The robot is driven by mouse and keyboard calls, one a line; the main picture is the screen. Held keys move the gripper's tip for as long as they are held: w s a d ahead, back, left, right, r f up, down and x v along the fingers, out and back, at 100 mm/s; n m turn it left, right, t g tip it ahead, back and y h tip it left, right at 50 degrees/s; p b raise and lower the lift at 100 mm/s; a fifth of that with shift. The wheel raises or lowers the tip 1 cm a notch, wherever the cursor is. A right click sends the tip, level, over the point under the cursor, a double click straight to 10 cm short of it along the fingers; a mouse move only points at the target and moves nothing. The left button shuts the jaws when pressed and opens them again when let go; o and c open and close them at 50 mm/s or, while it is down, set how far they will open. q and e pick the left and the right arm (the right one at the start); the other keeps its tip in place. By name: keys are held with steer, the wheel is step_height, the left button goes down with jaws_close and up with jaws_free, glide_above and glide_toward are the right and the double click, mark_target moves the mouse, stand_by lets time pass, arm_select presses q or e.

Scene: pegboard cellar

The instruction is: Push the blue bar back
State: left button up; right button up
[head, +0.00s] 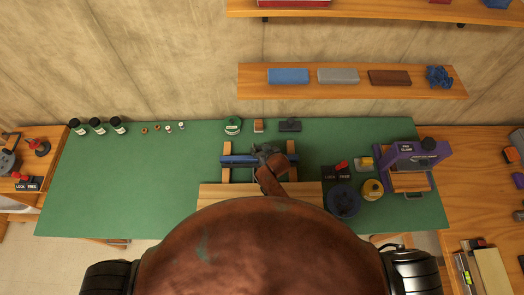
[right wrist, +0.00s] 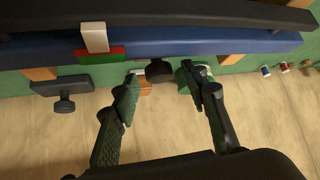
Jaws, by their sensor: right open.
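The blue bar (head: 238,160) lies crosswise over two wooden rails on the green bench; its right part is hidden by my arm and gripper in the head view. In the right wrist view the blue bar (right wrist: 210,47) spans the top of the picture. My right gripper (head: 266,152) is over the bar, right of its middle. In the wrist view its fingers (right wrist: 163,72) are spread apart with nothing held, and a dark knob (right wrist: 158,70) shows between the tips. I cannot tell whether a finger touches the bar. My left gripper is not in view.
A white block (right wrist: 94,37) and a red-green strip (right wrist: 101,55) show at the bar. A green tin (head: 232,126), a small block (head: 258,126) and a dark tool (head: 290,125) stand behind it. The bench's left part is mostly clear.

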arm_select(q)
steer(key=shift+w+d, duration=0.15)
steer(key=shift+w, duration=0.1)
arm_select(e)
steer(key=v, duration=1.2)
